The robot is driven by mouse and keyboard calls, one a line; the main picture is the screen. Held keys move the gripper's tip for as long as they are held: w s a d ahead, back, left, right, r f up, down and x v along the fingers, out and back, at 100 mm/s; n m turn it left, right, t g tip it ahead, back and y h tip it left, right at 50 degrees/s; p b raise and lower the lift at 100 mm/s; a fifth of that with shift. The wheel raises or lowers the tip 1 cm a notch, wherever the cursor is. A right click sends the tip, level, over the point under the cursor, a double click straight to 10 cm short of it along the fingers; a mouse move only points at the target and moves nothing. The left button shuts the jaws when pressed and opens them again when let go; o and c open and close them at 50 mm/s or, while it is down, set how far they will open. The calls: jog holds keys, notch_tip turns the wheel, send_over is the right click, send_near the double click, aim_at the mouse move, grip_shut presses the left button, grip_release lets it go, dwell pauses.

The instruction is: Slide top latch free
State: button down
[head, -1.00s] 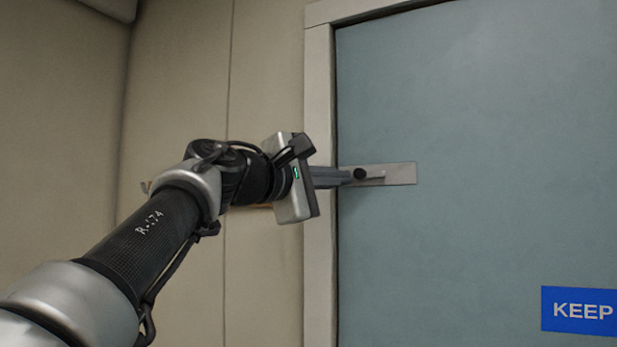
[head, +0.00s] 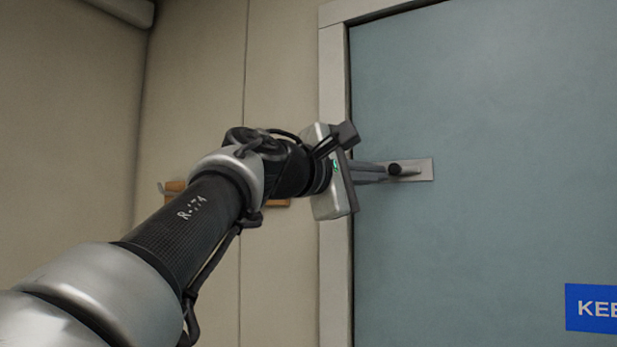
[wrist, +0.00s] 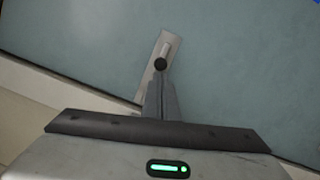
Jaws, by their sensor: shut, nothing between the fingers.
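The top latch has a pale metal plate (head: 425,170) on the blue-grey door, near its left edge, with a dark round knob (head: 394,168) on it. The wrist view also shows the plate (wrist: 172,42) and the knob (wrist: 160,64). My gripper (head: 382,171) reaches across the door frame from the left, its fingers shut and empty. The fingertips are at the left side of the knob and seem to touch it. In the wrist view, the closed fingers (wrist: 160,88) end right at the knob and cover the near part of the plate.
The pale door frame (head: 335,90) stands left of the door (head: 480,110), close behind my gripper's body. A brown, rail-like thing (head: 175,187) on the beige wall is partly hidden behind my arm. A blue sign (head: 597,308) is low on the door at right. The door surface around the latch is clear.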

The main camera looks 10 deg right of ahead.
jog(key=b+v, duration=0.1)
jog(key=v, duration=1)
jog(key=shift+s+a, duration=0.2)
jog(key=shift+a, duration=0.05)
